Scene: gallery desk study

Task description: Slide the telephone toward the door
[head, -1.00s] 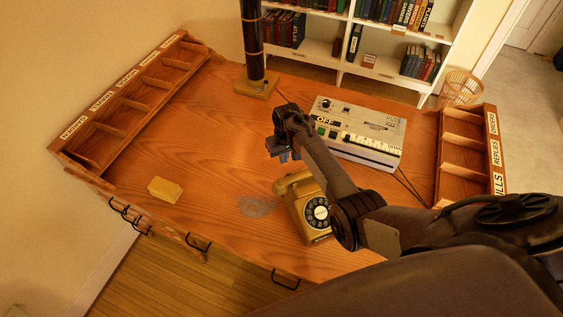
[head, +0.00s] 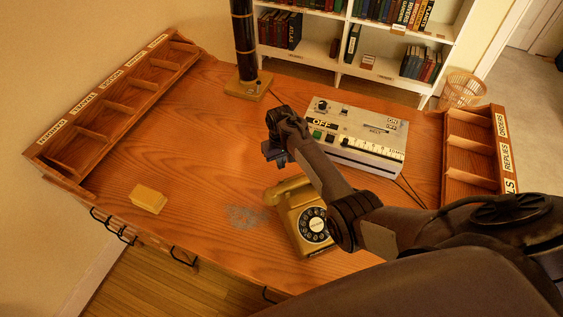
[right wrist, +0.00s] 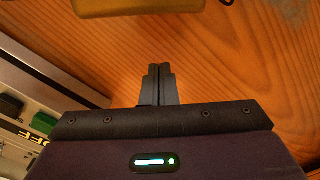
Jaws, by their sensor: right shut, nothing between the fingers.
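The yellow telephone (head: 303,222) with a black dial sits on the wooden desk (head: 190,150), toward its front edge. My right forearm covers part of its right side. My right gripper (head: 272,152) is shut and empty, above the desk and behind the telephone, apart from it. In the right wrist view the shut fingertips (right wrist: 158,70) point toward a yellow edge of the telephone (right wrist: 135,5), with bare wood between. A doorway (head: 535,22) shows at the upper right of the head view. My left gripper is out of view.
A grey control box (head: 365,130) with a cable stands right of my gripper. A yellow block (head: 148,199) lies at front left. Labelled sorters (head: 100,118) and (head: 470,150) line both sides. A dark column (head: 244,45) stands at the back. The desk's middle left is clear.

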